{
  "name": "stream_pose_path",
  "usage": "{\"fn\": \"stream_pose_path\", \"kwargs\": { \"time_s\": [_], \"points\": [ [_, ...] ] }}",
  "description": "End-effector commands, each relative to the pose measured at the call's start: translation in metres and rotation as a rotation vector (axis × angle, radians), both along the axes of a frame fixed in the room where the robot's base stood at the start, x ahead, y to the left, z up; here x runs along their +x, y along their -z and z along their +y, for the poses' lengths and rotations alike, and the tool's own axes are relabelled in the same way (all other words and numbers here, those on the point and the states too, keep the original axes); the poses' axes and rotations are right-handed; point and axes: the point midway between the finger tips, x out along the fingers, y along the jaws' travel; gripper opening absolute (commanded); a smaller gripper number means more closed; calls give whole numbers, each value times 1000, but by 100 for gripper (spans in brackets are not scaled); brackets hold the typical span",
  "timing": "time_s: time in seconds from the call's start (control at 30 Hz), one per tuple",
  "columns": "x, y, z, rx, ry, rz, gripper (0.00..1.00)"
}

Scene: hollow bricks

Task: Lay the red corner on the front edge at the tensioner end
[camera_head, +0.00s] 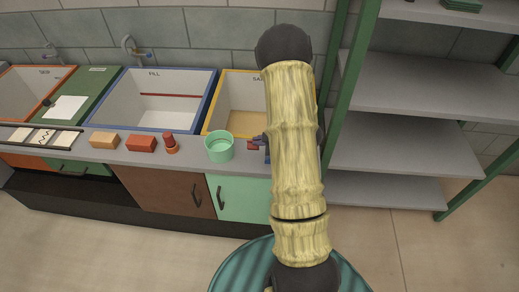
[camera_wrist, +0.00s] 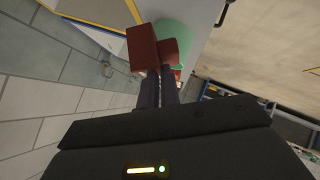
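My gripper (camera_wrist: 157,75) is shut on a dark red blocky piece (camera_wrist: 143,46), seen at the fingertips in the wrist view. It has two joined parts and looks like the red corner. In the head view its red end (camera_head: 253,146) shows just right of the green cup, above or at the counter's front; I cannot tell if it touches. My arm covers most of my gripper there. No tensioner can be made out.
On the grey counter stand an orange brick (camera_head: 104,140), a red brick (camera_head: 141,144), a small upright red piece (camera_head: 171,144) and a green cup (camera_head: 220,148). Behind are the blue-rimmed FILL basin (camera_head: 206,102) and a yellow-rimmed basin (camera_head: 232,71). Grey shelves (camera_head: 398,140) stand at right.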

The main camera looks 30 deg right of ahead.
Motion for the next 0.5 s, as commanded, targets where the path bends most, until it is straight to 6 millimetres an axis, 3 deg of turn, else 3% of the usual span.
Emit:
{"fn": "stream_pose_path", "kwargs": {
  "time_s": [0.17, 0.5],
  "points": [
    [0, -13, 0, 0, 0, 0, 0],
    [0, -14, 0, 1, 0, 1, 0]
  ]
}}
